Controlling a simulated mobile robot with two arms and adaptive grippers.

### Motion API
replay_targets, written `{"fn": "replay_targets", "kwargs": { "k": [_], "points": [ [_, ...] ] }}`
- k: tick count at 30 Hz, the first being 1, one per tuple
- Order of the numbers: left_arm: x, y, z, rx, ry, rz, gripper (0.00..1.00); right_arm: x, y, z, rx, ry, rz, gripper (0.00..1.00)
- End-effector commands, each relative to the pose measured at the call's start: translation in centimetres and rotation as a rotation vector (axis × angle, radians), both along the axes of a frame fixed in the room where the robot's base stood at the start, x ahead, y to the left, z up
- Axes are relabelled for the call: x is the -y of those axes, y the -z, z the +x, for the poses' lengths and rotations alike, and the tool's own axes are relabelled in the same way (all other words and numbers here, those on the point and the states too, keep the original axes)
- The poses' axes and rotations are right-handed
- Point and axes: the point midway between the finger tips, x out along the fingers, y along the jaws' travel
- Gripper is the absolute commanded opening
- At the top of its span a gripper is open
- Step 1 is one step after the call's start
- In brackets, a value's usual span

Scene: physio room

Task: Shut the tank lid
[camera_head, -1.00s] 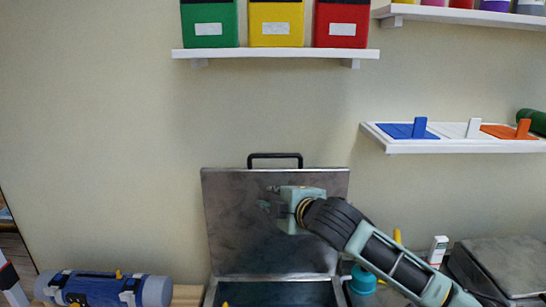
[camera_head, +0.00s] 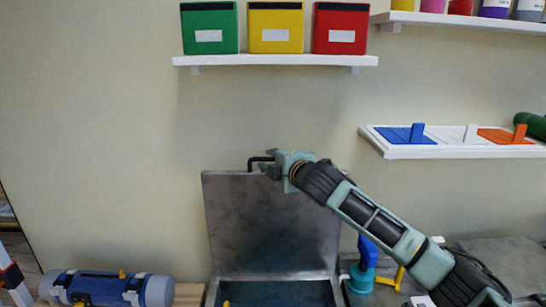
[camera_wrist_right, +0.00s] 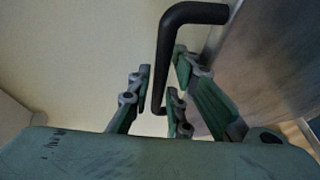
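The tank (camera_head: 212,294) stands at the bottom middle of the head view, with its dark inside showing. Its grey metal lid (camera_head: 265,235) is open, standing nearly upright against the wall side. A black bar handle (camera_head: 252,162) is on the lid's top edge; it also shows in the right wrist view (camera_wrist_right: 168,45). My right gripper (camera_head: 270,161) is at this handle and hides most of it. In the right wrist view the fingers (camera_wrist_right: 162,78) are apart, with the handle between them and gaps visible. My left gripper is not in view.
A shelf (camera_head: 275,60) with green, yellow and red boxes is above the lid. A tray-like shelf (camera_head: 455,153) is at right. A blue cylindrical device (camera_head: 105,288) lies left of the tank. A teal-and-blue item (camera_head: 364,270) and a yellow-handled tool (camera_head: 390,281) are right of it.

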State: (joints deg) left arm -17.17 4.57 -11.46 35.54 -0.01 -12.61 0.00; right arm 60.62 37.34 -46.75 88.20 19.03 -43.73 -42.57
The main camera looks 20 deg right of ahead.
Motion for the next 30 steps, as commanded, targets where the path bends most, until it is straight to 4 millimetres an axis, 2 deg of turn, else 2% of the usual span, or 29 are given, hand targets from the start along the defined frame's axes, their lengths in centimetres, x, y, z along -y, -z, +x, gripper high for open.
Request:
{"fn": "replay_targets", "kwargs": {
  "k": [9, 15, 30],
  "points": [
    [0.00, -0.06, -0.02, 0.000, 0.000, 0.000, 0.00, -0.09, 0.06, 0.22, 0.001, -0.001, -0.001, 0.18],
    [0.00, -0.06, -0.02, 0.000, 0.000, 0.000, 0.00, -0.07, 0.05, 0.22, 0.001, -0.001, -0.001, 0.01],
    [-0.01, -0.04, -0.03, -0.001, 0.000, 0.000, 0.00, -0.06, 0.07, 0.20, 0.001, 0.000, 0.002, 0.00]
  ]
}}
